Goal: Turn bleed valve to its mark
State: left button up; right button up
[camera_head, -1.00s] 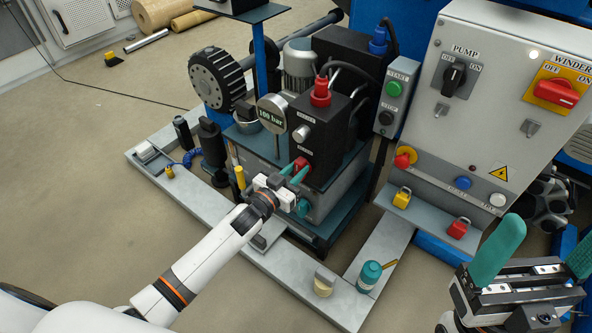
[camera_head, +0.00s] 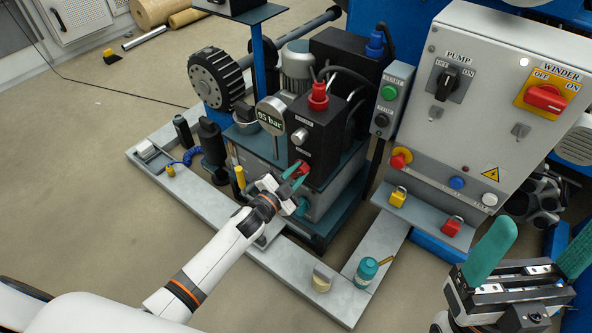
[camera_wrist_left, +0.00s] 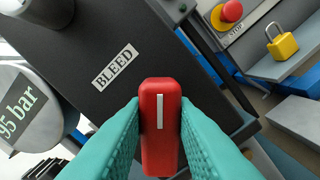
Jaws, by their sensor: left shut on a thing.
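The bleed valve is a red handle with a white line on the front of a black block; it shows in the left wrist view (camera_wrist_left: 160,125) and in the head view (camera_head: 304,168). A BLEED label (camera_wrist_left: 115,67) is on the block beside it. My left gripper (camera_head: 294,178) is shut on the red handle, one teal finger on each side. The mark is not seen in these frames. The gauge (camera_head: 271,117) reads 95 bar. My right gripper (camera_head: 535,252) is at the lower right, its teal fingers wide apart and nothing between them.
The grey control cabinet (camera_head: 480,100) stands to the right, with a yellow padlock (camera_head: 397,198) and a red padlock (camera_head: 452,226) below it. A teal bottle (camera_head: 366,271) stands on the grey frame.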

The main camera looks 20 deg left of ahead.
pick_arm(q)
jog(key=shift+f+m, duration=0.1)
jog(key=shift+m, duration=0.9)
jog(key=m, duration=0.2)
jog(key=shift+d+f+m, duration=0.15)
jog(key=shift+m, duration=0.15)
jog(key=m, duration=0.3)
jog(key=m+b, duration=0.1)
jog(key=shift+s+f+m, duration=0.1)
jog(key=shift+f+m, duration=0.15)
jog(key=shift+m, duration=0.15)
jog(key=o, duration=1)
